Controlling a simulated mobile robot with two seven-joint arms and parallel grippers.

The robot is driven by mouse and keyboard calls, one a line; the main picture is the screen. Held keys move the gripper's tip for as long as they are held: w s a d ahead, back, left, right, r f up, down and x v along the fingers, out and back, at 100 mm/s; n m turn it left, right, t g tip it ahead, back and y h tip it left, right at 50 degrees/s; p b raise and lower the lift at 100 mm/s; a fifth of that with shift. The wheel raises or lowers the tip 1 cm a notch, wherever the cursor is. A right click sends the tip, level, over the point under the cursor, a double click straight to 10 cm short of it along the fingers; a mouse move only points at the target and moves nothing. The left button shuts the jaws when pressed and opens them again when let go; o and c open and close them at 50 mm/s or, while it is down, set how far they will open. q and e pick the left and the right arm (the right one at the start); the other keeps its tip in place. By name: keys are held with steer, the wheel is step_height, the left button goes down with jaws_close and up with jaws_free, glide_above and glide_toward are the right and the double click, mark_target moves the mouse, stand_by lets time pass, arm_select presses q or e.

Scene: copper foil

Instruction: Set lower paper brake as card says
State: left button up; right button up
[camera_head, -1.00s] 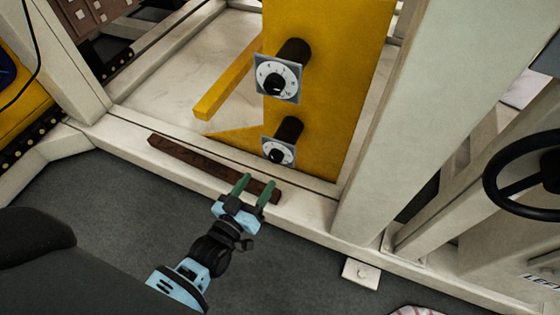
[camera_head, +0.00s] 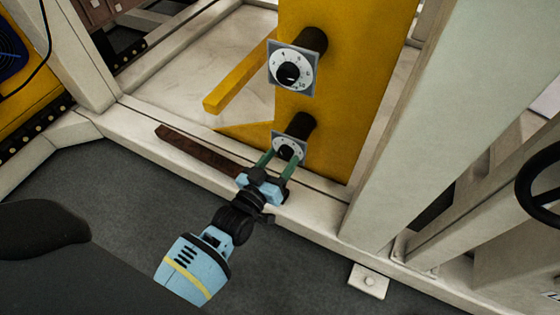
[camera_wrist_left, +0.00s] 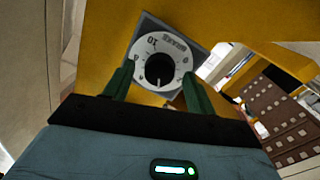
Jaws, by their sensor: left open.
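The lower dial (camera_head: 289,141) has a white numbered face on a grey square plate and a black knob, on a black cylinder fixed to the yellow panel. My left gripper (camera_head: 278,161) is open in front of it, its green fingers partly covering the dial. In the left wrist view the lower dial's face (camera_wrist_left: 143,68) and black knob (camera_wrist_left: 160,68) show between and beyond the open fingers of my left gripper (camera_wrist_left: 158,80). Contact with the knob cannot be told. I see no card in these views. My right gripper is not in view.
The upper dial (camera_head: 292,72) sticks out above on the yellow panel (camera_head: 345,90). A brown strip (camera_head: 195,148) lies on the pale frame beam behind my gripper. A pale post (camera_head: 425,110) stands right, with a black handwheel (camera_head: 535,185) beyond. Grey floor lies in front.

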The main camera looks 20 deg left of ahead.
arm_select(q)
steer(key=shift+w, duration=0.1)
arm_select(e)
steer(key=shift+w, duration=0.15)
arm_select(q)
steer(key=shift+c, duration=0.6)
steer(key=c, duration=0.9)
steer(key=shift+o, duration=0.2)
steer(key=shift+r+n+p, duration=0.1)
steer(key=shift+n+p, duration=0.55)
steer(key=shift+n, duration=1.85)
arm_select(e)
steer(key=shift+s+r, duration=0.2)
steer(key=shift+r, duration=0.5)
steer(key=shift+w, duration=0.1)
